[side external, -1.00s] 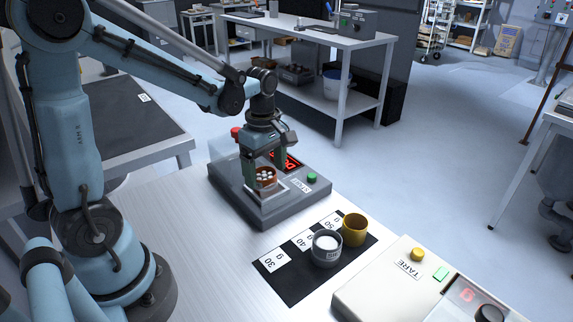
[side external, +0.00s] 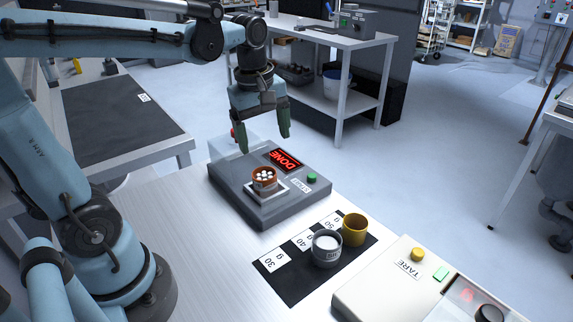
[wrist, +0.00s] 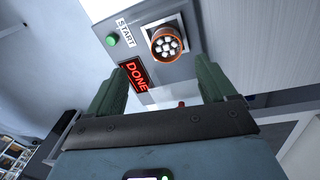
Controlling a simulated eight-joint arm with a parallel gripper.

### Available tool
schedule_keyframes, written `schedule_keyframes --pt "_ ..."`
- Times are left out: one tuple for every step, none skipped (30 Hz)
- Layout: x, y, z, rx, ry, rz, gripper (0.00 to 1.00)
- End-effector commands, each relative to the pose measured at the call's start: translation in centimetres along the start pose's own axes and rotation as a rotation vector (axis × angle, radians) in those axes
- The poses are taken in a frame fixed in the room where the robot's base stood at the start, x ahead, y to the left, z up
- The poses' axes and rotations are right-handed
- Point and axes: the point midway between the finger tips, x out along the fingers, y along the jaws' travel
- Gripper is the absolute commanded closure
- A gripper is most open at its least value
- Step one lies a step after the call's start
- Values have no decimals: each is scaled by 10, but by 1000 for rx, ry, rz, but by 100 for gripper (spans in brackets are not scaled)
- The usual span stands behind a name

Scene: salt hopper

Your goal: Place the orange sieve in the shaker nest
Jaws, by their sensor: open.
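The orange sieve (side external: 264,185) sits upright in the square nest (side external: 280,193) on top of the grey shaker (side external: 262,216). White pieces lie in the sieve. The shaker's display (side external: 285,160) reads DONE in red. My gripper (side external: 267,144) is open and empty above the shaker, apart from the sieve. In the wrist view, the sieve (wrist: 166,44) shows beyond the fingertips, with the display (wrist: 136,77) beside it.
A grey cup (side external: 326,250) with white content and a yellow cup (side external: 354,230) stand on a black mat (side external: 295,285) with weight labels. A scale box (side external: 385,290) marked TARE is at front right. The metal table to the mat's left is clear.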

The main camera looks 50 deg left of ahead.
Motion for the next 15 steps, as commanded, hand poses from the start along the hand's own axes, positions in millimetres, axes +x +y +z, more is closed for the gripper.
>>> schedule_keyframes --pt "1 -6 9 133 16 45 16" --pt "2 -8 13 221 29 75 16" --pt "4 -11 19 339 50 114 16" --pt "5 -13 23 429 69 142 16" --pt "6 -16 27 516 89 169 16" --pt "8 -18 33 633 119 202 16" --pt "10 -20 36 717 143 226 16" --pt "12 -23 40 797 169 248 16" --pt "14 -25 44 900 203 274 16" --pt "16 -27 47 970 229 291 16" --pt "17 -28 50 1035 255 306 16" --pt "19 -30 53 1113 287 324 16" --pt "20 -31 55 1165 309 334 16" --pt "22 -32 57 1209 329 343 16" --pt "23 -32 59 1259 353 352 16"
